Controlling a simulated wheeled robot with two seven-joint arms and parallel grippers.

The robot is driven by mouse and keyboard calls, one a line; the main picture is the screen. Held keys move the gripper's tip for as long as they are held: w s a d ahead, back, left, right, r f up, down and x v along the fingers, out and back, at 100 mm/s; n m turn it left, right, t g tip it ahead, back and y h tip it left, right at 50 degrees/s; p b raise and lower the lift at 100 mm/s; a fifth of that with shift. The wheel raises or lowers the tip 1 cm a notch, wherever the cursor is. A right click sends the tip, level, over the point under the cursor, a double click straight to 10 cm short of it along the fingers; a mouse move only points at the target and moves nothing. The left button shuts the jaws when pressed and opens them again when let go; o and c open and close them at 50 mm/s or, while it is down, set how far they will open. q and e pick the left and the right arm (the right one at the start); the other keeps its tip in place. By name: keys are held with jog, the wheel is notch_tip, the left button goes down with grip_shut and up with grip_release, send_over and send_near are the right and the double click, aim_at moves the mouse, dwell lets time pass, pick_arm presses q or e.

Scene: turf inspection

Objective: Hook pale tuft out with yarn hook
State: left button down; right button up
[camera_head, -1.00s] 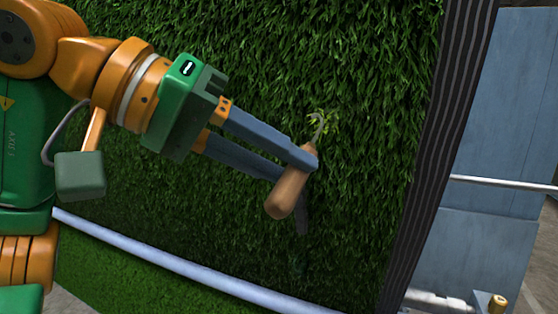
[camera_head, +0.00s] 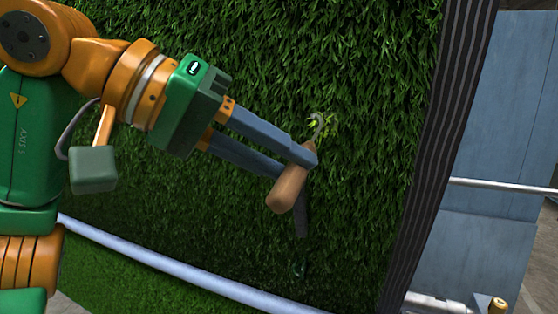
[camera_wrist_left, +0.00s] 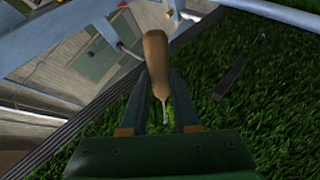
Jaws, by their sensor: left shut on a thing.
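The pale yellow-green tuft (camera_head: 322,124) stands out on the dark green turf, right of the middle in the head view. My left gripper (camera_head: 300,172) is shut on the wooden handle of the yarn hook (camera_head: 290,188). The handle points down and left, and the metal hook end reaches up to the tuft, overlapping it in the picture. I cannot tell whether the hook has caught the strands. In the left wrist view the hook's handle (camera_wrist_left: 156,62) stands between the two fingers; the tuft is hard to make out there. My right gripper is not in view.
The upright turf (camera_head: 230,40) fills the middle. A dark ribbed strip (camera_head: 440,150) edges it on the right, with blue-grey panels (camera_head: 510,110) beyond. A pale rail (camera_head: 180,268) crosses below. A dark flat piece (camera_head: 302,220) shows on the turf below the hook.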

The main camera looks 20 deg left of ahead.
pick_arm(q)
jog(key=shift+w+r, duration=0.15)
jog(key=shift+w, duration=0.45)
jog(key=shift+w+r, duration=0.15)
jog(key=shift+w, duration=0.4)
jog(key=shift+w+f+b, duration=0.1)
jog(key=shift+f+b, duration=0.55)
jog(key=shift+f, duration=0.25)
jog(key=shift+w+p, duration=0.2)
jog(key=shift+p, duration=0.5)
jog(key=shift+s+r, duration=0.15)
jog(key=shift+r, duration=0.35)
jog(key=shift+s+r, duration=0.15)
jog(key=shift+r, duration=0.35)
